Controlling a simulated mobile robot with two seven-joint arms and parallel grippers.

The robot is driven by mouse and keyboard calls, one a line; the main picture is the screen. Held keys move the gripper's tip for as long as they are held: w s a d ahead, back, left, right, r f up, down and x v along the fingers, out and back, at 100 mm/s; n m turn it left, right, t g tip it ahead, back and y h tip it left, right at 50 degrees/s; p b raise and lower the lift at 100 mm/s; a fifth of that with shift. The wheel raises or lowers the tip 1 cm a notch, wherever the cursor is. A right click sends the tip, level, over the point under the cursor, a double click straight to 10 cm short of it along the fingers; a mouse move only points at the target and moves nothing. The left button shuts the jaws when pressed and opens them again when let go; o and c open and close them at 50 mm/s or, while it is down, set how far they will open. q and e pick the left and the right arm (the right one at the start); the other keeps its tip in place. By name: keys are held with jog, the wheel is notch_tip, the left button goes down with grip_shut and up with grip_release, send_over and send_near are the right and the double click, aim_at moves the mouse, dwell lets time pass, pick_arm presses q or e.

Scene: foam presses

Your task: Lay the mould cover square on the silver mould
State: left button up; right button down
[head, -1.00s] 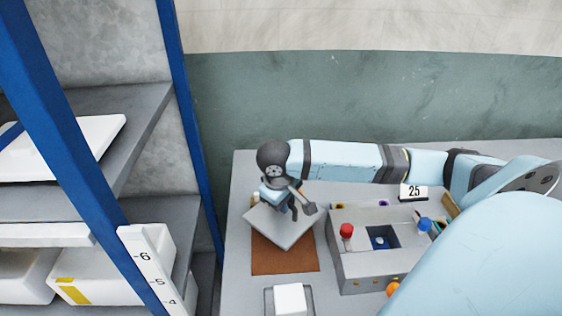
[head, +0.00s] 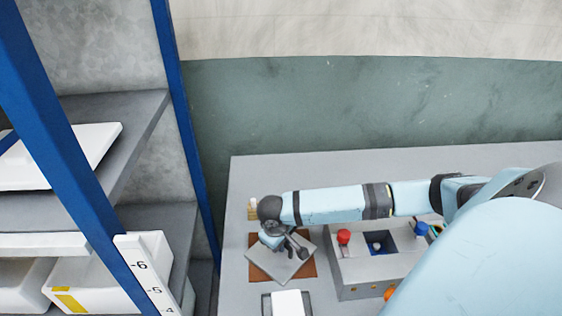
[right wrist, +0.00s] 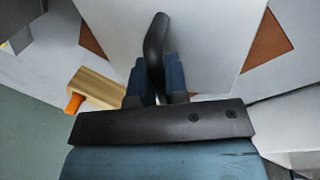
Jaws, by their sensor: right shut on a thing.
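The mould cover is a pale grey square plate (head: 285,268) with a dark handle (right wrist: 155,45). My right gripper (right wrist: 157,82) is shut on the handle; in the head view the gripper (head: 285,243) is above the plate. The plate lies over a brown mat (head: 308,268) and is turned relative to it, so brown corners show around it. I cannot tell whether the plate touches what is beneath. A silver mould cannot be clearly made out; the plate hides what is directly under it. My left gripper is out of view.
A grey box (head: 350,275) with a red knob (head: 344,236), a blue knob (head: 421,229) and a dark blue square recess stands right of the mat. A white block (head: 288,303) sits in front. A wooden block (right wrist: 97,88) is close to the gripper. A blue-posted shelf (head: 185,130) stands left.

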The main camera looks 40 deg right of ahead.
jog(key=c, duration=1.6)
grip_release()
jog(key=shift+f, duration=0.1)
jog(key=o, duration=0.5)
